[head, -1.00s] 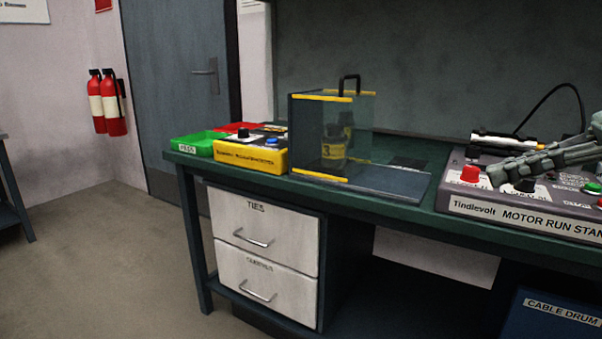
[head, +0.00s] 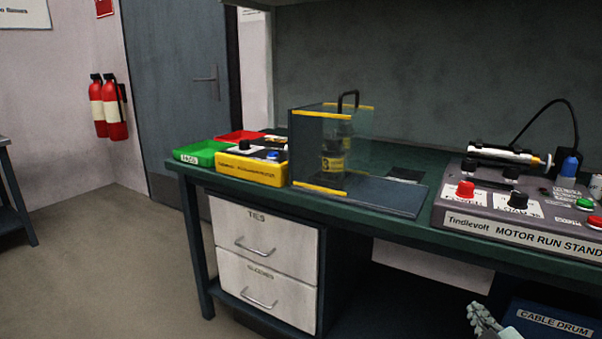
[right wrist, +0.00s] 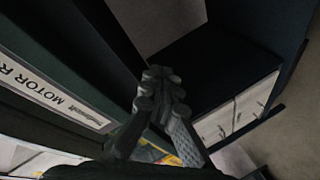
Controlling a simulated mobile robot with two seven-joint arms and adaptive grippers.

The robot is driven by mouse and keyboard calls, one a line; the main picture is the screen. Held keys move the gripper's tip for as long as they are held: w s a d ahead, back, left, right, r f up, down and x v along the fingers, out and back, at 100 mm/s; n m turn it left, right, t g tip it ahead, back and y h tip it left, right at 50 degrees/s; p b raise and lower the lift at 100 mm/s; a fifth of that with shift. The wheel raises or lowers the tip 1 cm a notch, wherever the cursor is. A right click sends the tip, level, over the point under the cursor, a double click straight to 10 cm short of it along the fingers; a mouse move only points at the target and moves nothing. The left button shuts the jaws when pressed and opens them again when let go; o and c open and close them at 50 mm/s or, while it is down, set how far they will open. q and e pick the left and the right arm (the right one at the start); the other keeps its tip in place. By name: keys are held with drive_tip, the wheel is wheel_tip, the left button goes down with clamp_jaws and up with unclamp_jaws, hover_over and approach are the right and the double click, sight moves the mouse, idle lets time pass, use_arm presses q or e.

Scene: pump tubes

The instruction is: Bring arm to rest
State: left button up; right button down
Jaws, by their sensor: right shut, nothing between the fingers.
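My right gripper (head: 484,320) shows at the bottom right of the head view, low in front of the bench and beside the blue cable drum box. In the right wrist view my right gripper (right wrist: 162,85) has its fingertips together with nothing between them. The motor run stand (head: 530,221) sits on the bench at the right, with a white and orange tube-like part (head: 500,152) lying on its top. The stand's label also shows at the left of the right wrist view (right wrist: 55,95). My left gripper is not in view.
The green bench (head: 400,232) has drawers (head: 262,245) below it. A clear guard box (head: 352,140) with dark yellow-labelled pieces stands mid-bench. Green (head: 200,152) and yellow (head: 250,168) boxes sit at the left. The cable drum box (head: 550,322) is under the bench, near my right gripper.

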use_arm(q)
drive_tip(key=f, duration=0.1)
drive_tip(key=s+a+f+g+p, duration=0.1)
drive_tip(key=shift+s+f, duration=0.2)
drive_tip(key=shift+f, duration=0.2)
use_arm(e)
drive_tip(key=s+a+f+m+g, duration=0.3)
drive_tip(key=s+f+g, duration=0.3)
drive_tip(key=s+f, duration=0.6)
drive_tip(key=s+a+f+m+g+y, duration=0.1)
drive_tip(key=s+a+f+g, duration=0.4)
drive_tip(key=s+f, duration=0.7)
drive_tip(key=shift+s+a+m+g+y, duration=0.35)
drive_tip(key=shift+s+m+g, duration=0.3)
drive_tip(key=shift+m, duration=0.25)
